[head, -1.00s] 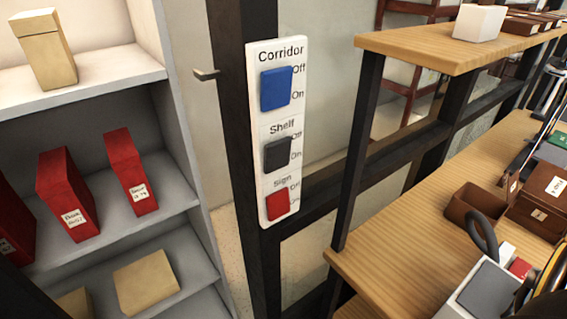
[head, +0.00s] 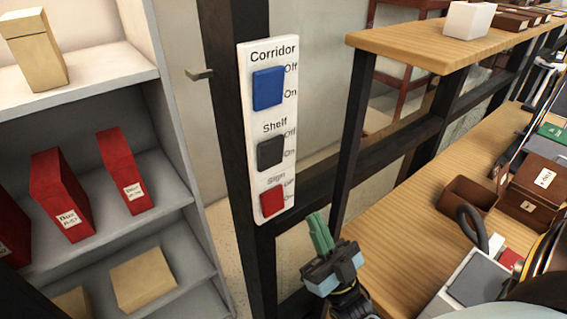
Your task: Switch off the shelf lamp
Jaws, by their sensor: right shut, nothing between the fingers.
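A white switch panel (head: 258,125) is fixed to a dark post. It carries a blue Corridor switch (head: 268,88) at the top, a dark grey Shelf switch (head: 270,153) in the middle and a red Sign switch (head: 272,201) at the bottom. Off is printed above On beside the switches. I cannot tell for sure which way the Shelf switch is tipped. My right gripper (head: 319,234) is shut and empty, with its green fingers pointing up. It is below and to the right of the panel, apart from it in the picture. My left gripper is not in view.
A grey shelf unit (head: 176,130) with red and tan boxes stands at the left. A wooden table (head: 395,240) with brown boxes is at the right, below a raised wooden shelf (head: 405,48). A small handle (head: 200,74) sticks out left of the panel.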

